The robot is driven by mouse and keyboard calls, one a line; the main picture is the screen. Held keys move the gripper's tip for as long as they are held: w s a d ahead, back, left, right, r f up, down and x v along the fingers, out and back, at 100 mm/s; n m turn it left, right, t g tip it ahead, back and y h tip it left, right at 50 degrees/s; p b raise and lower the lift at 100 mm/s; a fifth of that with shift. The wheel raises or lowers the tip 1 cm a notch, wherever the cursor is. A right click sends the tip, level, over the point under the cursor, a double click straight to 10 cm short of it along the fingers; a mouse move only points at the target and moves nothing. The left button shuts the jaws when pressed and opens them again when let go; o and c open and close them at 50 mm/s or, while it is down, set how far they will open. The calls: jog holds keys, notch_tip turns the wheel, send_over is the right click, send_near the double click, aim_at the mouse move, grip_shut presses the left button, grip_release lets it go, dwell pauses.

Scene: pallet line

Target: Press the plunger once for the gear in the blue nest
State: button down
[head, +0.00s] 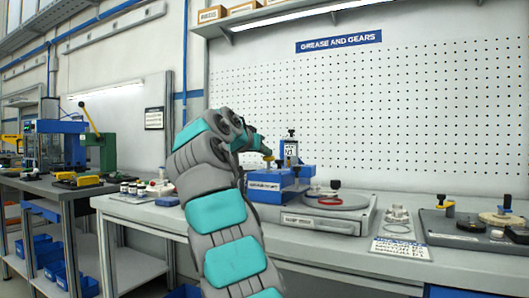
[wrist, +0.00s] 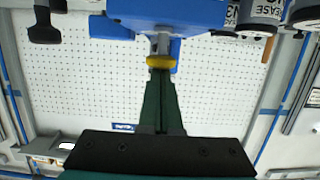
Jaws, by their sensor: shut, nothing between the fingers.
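My gripper (wrist: 161,85) points at a yellow-capped plunger (wrist: 161,61) on a blue fixture (wrist: 170,14) in the wrist view. Its green fingers are shut together with nothing between them. The fingertips are at the yellow cap; I cannot tell whether they touch it. In the head view my gripper (head: 266,150) is just above the yellow cap (head: 268,158), over the blue fixture (head: 268,185) on the bench. I cannot make out a gear or a blue nest; my arm hides part of the fixture.
To the right are a round turntable plate (head: 336,201), small clear parts (head: 397,217) and a dark tray (head: 465,228) with gears. Small jars (head: 133,188) stand left of my arm. A pegboard wall is behind.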

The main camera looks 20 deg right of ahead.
notch_tip(320, 180, down, 3)
jog(key=shift+r+b, duration=0.2)
jog(key=shift+b, duration=0.7)
jog(key=shift+r, duration=0.15)
dwell(0.6)
